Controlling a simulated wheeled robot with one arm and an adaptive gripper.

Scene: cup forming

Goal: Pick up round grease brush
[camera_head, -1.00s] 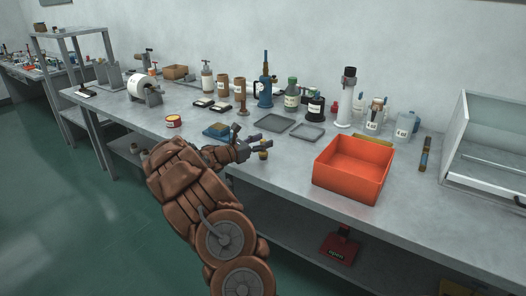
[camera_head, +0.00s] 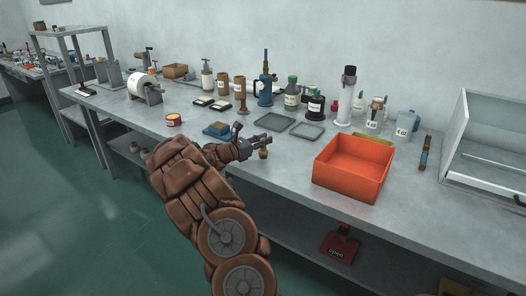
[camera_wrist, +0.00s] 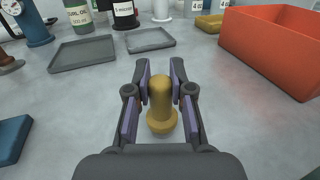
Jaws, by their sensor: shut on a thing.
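The round grease brush (camera_wrist: 161,100) is a small golden-brown piece with a rounded top and a wider round base. It stands upright on the grey bench in the wrist view, between the two fingers of my gripper (camera_wrist: 161,85). The fingers are closed around its upper part, one on each side. In the head view, my gripper (camera_head: 263,142) is low over the front part of the bench, and the brush (camera_head: 263,154) shows just below the fingers. Its base looks to be on or very close to the bench top.
An orange bin (camera_head: 352,168) stands to the right of my gripper. Two dark trays (camera_wrist: 84,54) lie behind it, with bottles farther back. A blue block (camera_wrist: 12,138) lies to the left. The bench front edge is close by.

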